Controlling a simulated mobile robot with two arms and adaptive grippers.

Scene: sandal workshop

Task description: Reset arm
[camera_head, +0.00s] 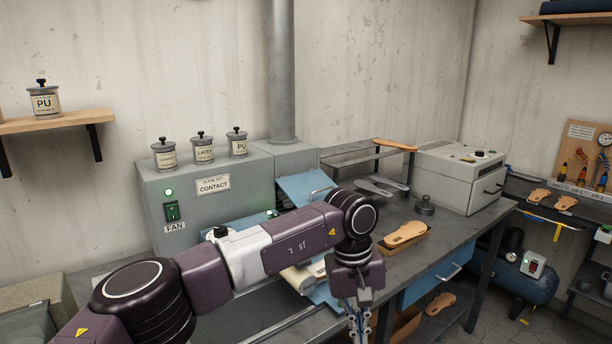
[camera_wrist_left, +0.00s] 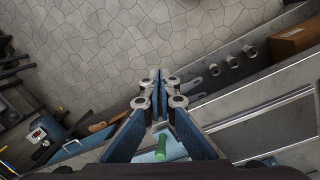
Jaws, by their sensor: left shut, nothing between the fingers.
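My left arm comes in from the left in the head view, across the front of the workbench. Its gripper (camera_head: 358,328) hangs down at the bottom of the picture, in front of the bench edge, partly cut off by the frame. In the left wrist view the two blue fingers of the gripper (camera_wrist_left: 158,80) meet at their tips. They are shut with nothing between them. Stone-patterned floor shows beyond the tips. My right gripper is in neither view.
The workbench (camera_head: 455,236) carries a sandal sole on a block (camera_head: 405,235) and a grey machine (camera_head: 455,178). A green-grey fan box (camera_head: 240,189) with several labelled pots stands behind my arm.

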